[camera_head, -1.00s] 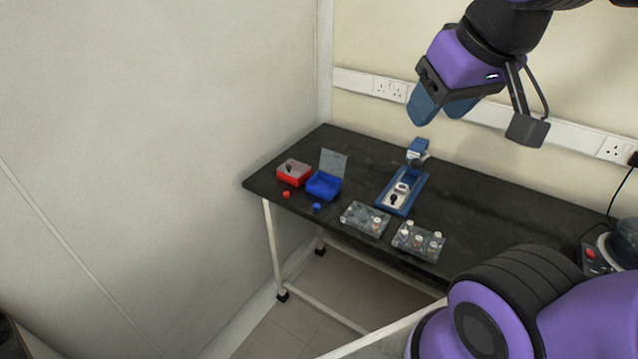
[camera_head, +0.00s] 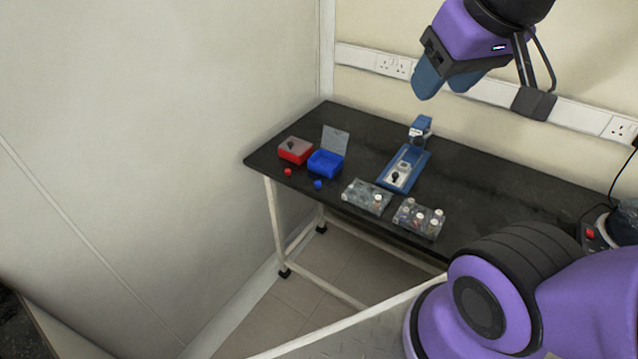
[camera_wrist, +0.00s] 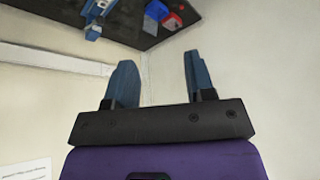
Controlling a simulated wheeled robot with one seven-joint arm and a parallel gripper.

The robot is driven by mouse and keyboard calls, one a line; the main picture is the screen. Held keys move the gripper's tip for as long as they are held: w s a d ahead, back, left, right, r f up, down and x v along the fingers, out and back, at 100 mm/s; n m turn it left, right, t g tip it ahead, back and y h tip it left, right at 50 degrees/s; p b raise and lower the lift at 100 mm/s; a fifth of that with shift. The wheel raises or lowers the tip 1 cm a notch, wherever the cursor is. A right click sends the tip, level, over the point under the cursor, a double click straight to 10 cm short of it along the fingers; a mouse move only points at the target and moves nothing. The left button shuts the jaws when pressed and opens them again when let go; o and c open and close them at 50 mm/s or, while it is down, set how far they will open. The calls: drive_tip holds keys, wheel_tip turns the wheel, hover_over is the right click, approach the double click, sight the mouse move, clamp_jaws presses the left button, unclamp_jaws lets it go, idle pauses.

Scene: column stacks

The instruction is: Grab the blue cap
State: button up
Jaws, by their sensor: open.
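The small blue cap (camera_head: 318,184) lies on the black table near its front edge, just in front of the open blue box (camera_head: 326,164). My gripper (camera_head: 432,90) is raised well above the table, apart from the cap and to its right in the head view. In the wrist view my gripper (camera_wrist: 158,78) shows two blue fingers spread apart with nothing between them. The wrist view shows the table upside down at the top, with the blue box (camera_wrist: 152,27) small there. I cannot make out the cap in that view.
A small red cap (camera_head: 288,171) lies in front of the red box (camera_head: 296,150). A blue device (camera_head: 408,166) and two clear racks (camera_head: 367,196) (camera_head: 419,218) stand right of the boxes. The table (camera_head: 500,190) has bare room at the right. A wall stands close to its left.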

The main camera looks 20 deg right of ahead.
drive_tip(key=shift+o, duration=0.4)
drive_tip(key=n+g, duration=0.5)
drive_tip(key=n, duration=0.4)
hover_over(318, 183)
wheel_tip(318, 183, down, 38)
drive_tip(key=f, duration=0.6)
drive_tip(key=shift+s+a+f, duration=0.1)
drive_tip(key=shift+s+a, duration=0.05)
drive_tip(key=shift+a, duration=0.05)
drive_tip(key=shift+w+d+f, duration=0.1)
drive_tip(key=shift+w+f, duration=0.05)
drive_tip(key=shift+f, duration=1.2)
drive_tip(key=shift+w+d+f, duration=0.1)
drive_tip(key=shift+f, duration=1.25)
clamp_jaws()
